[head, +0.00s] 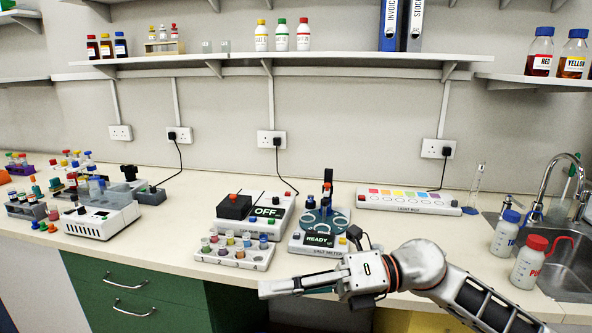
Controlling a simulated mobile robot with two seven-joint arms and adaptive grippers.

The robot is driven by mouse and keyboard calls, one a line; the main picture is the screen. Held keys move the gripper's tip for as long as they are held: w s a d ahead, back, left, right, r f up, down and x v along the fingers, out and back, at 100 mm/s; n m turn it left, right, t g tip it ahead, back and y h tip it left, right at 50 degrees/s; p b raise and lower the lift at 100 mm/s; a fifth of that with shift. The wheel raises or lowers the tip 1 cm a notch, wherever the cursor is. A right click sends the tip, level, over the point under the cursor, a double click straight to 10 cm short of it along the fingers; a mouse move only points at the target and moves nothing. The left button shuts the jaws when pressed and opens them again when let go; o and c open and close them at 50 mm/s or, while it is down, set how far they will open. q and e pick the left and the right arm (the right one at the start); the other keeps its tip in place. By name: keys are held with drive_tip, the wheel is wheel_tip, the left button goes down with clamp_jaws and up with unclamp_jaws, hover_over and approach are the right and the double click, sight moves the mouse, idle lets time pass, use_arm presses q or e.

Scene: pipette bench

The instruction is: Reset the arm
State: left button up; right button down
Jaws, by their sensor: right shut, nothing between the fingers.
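My right gripper (272,289) is at the front edge of the bench, with its arm coming in from the lower right. Its fingers are closed together and hold nothing. They point left, just below the white vial rack (227,262). My left gripper is not in the head view.
The device marked OFF (268,212) stands behind the rack. A light box (408,201) lies at the back. Two wash bottles (528,262) stand right, by the sink (574,262). A white instrument (102,220) and tube racks stand left. Bare bench (172,235) lies between.

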drive_tip(key=w+d+f+m+t+h, duration=0.2)
drive_tip(key=d+f+m+t+h, duration=0.15)
drive_tip(key=f+m+t, duration=0.5)
drive_tip(key=w+d+f+m+t+h, duration=0.2)
drive_tip(key=d+f+m+t, duration=0.3)
drive_tip(key=m, duration=0.7)
drive_tip(key=w+d+f+m+t+h, duration=0.2)
drive_tip(key=d+f+m+t, duration=0.35)
drive_tip(key=f+m, duration=0.4)
drive_tip(key=s+d+f+m+g+h, duration=0.3)
drive_tip(key=s+f, duration=0.5)
drive_tip(key=f, duration=0.3)
drive_tip(key=s+d+f+m+g+h, duration=0.2)
drive_tip(key=s+d+f+m+h, duration=0.2)
drive_tip(key=s+f, duration=0.5)
drive_tip(key=d+f+m, duration=0.1)
drive_tip(key=d+m, duration=0.1)
drive_tip(key=m, duration=0.1)
drive_tip(key=shift+s+d+f+g, duration=0.25)
drive_tip(key=shift+f+g, duration=0.15)
drive_tip(key=c, duration=2.8)
unclamp_jaws()
